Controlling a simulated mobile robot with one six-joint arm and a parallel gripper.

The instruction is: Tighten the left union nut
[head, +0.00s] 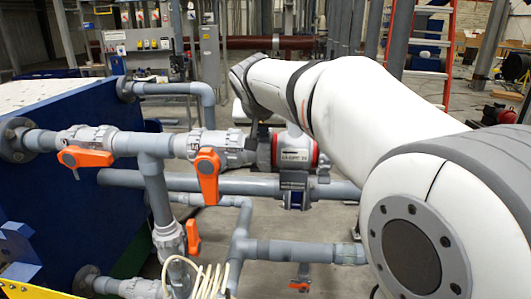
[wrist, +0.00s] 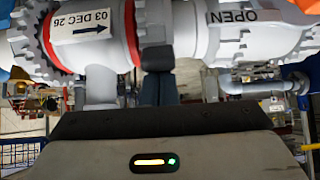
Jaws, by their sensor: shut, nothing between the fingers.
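In the head view a flanged inline body (head: 294,152) with red rings sits in the upper pipe. The left union nut is at its left end, largely hidden by dark parts of my wrist. In the wrist view my gripper (wrist: 158,62) has its dark fingers together, upright against the underside of the pipe beside a red ring (wrist: 131,30). Nothing shows between them. A toothed grey nut (wrist: 38,45) is at the picture's left, clear of the fingers.
Orange valve handles (head: 207,176) and (head: 85,157) hang on the upper pipe to the left. A lower pipe (head: 240,185) runs behind. A coiled cream hose (head: 208,280) is at the bottom. A blue press plate (head: 70,185) fills the left side.

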